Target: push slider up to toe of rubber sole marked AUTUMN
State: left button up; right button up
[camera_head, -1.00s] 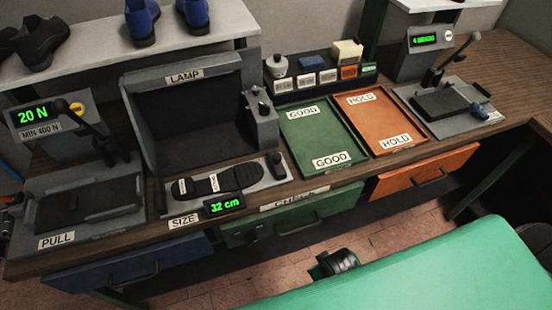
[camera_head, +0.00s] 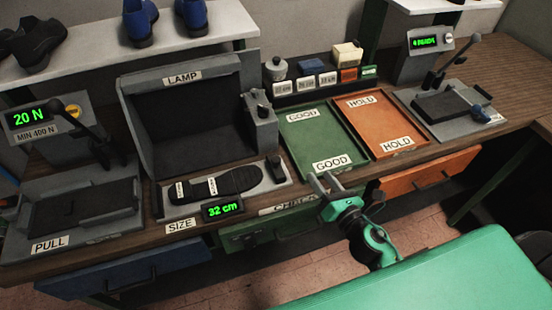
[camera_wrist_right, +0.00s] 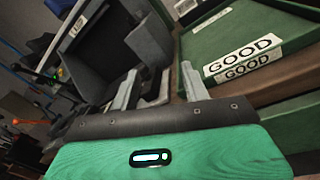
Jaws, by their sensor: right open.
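A black rubber sole (camera_head: 232,183) lies flat on the grey SIZE gauge (camera_head: 185,208). It has white labels, too small to read here. The small dark slider (camera_head: 276,168) stands on the gauge's right end, beyond the sole's right end. A narrow gap seems to lie between them. The gauge display (camera_head: 222,210) reads 32 cm. My right gripper (camera_head: 326,183) is open and empty, right of the slider, near the bench front edge. In the right wrist view its fingers (camera_wrist_right: 160,84) are apart, with dark parts of the gauge beyond. My left gripper is out of view.
The LAMP box (camera_head: 190,125) stands behind the gauge. The green GOOD tray (camera_head: 318,135) and orange HOLD tray (camera_head: 372,120) lie to the right. The PULL device (camera_head: 75,215) is at the left. Drawers (camera_head: 285,230) sit below the bench edge.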

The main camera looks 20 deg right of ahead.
aim_at(278, 161)
jog(key=w+a+n+y+p, duration=0.1)
jog(key=w+a+n, duration=0.1)
jog(key=w, duration=0.1)
jog(key=w+a+f+n+g+y+p, duration=0.1)
jog(key=w+a+n+p, duration=0.1)
jog(key=w+a+n, duration=0.1)
jog(key=w+a+n+y+p, duration=0.2)
jog(key=w+a+n, duration=0.1)
jog(key=w, duration=0.2)
jog(key=shift+w+a+f, duration=0.15)
jog(key=shift+a+f, duration=0.1)
jog(key=shift+f, duration=0.05)
jog(key=shift+w+a+f, duration=0.1)
jog(key=shift+w+a, duration=0.1)
jog(key=shift+w, duration=0.15)
